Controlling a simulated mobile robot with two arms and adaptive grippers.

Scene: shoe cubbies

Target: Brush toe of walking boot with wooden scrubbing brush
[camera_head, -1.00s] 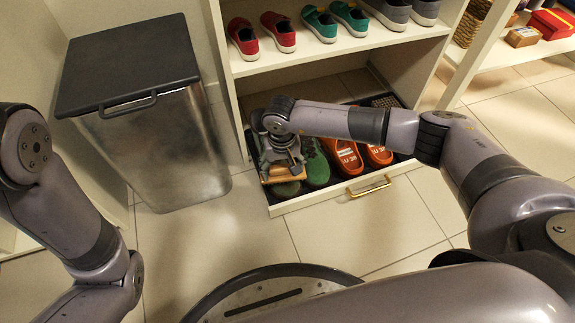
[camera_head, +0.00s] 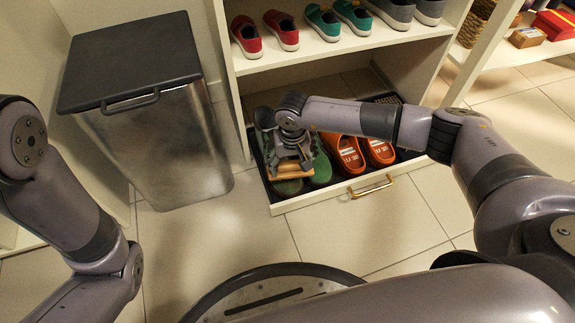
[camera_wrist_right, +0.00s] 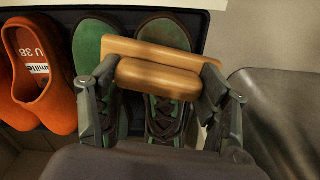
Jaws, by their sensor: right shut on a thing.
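My right gripper (camera_head: 293,160) is shut on the wooden scrubbing brush (camera_head: 291,170), low over the open drawer. In the right wrist view the brush (camera_wrist_right: 155,66) lies crosswise between the fingers of the right gripper (camera_wrist_right: 160,98). A green-and-brown pair of walking boots (camera_head: 319,172) is under and beside it; in the wrist view a boot toe (camera_wrist_right: 166,32) shows just past the brush. The brush covers part of the boots, and its bristles are hidden, so I cannot tell whether it touches. My left gripper is out of view; only the left arm shows.
Orange clogs (camera_head: 345,154) sit to the right in the same drawer (camera_head: 330,197), which has a brass handle (camera_head: 371,187). A metal bin (camera_head: 155,140) stands to the left. A shelf above holds red, teal and grey shoes. The floor in front is clear.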

